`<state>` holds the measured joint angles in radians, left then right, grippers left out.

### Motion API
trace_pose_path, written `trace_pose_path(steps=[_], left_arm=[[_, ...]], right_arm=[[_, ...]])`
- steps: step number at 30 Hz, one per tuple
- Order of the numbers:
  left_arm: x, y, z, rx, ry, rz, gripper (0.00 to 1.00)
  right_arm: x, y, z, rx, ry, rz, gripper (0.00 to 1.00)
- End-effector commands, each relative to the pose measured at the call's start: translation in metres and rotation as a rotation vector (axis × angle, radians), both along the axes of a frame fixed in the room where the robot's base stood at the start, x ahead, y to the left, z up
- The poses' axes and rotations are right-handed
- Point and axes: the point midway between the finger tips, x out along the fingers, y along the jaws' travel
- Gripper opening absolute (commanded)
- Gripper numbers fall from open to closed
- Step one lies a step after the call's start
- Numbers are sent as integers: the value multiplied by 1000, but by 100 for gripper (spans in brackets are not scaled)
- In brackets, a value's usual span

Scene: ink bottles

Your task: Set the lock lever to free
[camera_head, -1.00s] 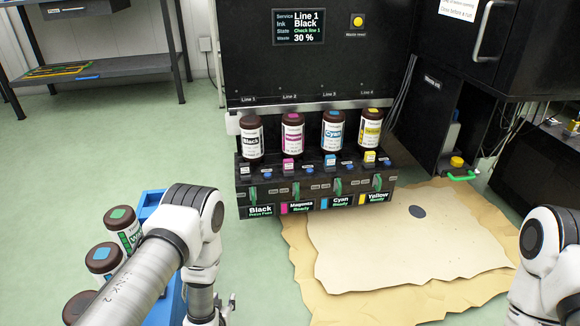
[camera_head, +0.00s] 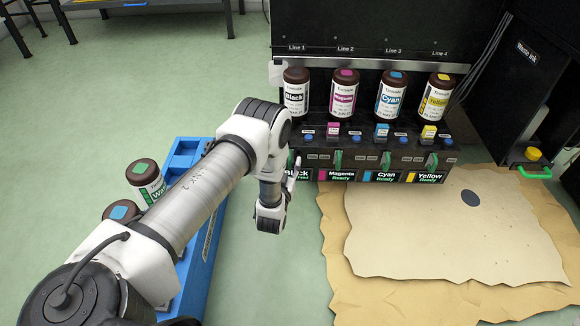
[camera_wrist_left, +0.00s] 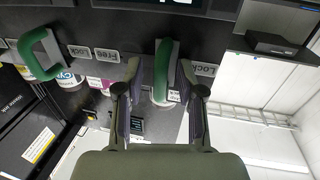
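My left gripper (camera_head: 292,174) is at the left end of the black ink station (camera_head: 400,160), by the Black line, and is mostly hidden behind my wrist in the head view. In the left wrist view its two fingers (camera_wrist_left: 158,74) stand apart on either side of a green lock lever (camera_wrist_left: 161,76), with gaps visible. The lever stands between a "Free" label (camera_wrist_left: 106,55) on its left and a "Lock" label (camera_wrist_left: 205,69) on its right. A second green lever (camera_wrist_left: 38,52) is farther left. My right gripper is out of view.
Ink bottles stand above the station: black (camera_head: 296,92), magenta (camera_head: 344,92), cyan (camera_head: 390,94) and yellow (camera_head: 436,96). A blue crate (camera_head: 206,240) with brown-capped bottles (camera_head: 146,180) is beside my left arm. Stained paper sheets (camera_head: 450,240) cover the floor at right.

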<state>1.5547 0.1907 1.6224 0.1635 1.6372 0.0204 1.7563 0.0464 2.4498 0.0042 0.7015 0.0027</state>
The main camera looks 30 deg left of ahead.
Motion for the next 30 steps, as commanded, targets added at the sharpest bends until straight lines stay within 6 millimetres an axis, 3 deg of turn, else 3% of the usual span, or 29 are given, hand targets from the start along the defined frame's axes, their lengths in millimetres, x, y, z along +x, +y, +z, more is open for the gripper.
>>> trace_pose_path(steps=[4, 5, 7, 8, 15, 23, 30], left_arm=[[0, 0, 1, 0, 0, 0, 38], [0, 0, 1, 0, 0, 0, 31], [0, 0, 1, 0, 0, 0, 6], [0, 0, 1, 0, 0, 0, 0], [1, -2, 1, 0, 0, -1, 0], [17, -29, 1, -1, -1, -2, 0], [18, -31, 1, -1, -1, -4, 0]], right_arm=[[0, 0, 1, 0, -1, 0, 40], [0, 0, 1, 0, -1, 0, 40], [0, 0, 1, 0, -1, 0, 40], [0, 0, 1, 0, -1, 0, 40], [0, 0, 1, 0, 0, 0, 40], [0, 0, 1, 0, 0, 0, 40], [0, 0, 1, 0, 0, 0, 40]])
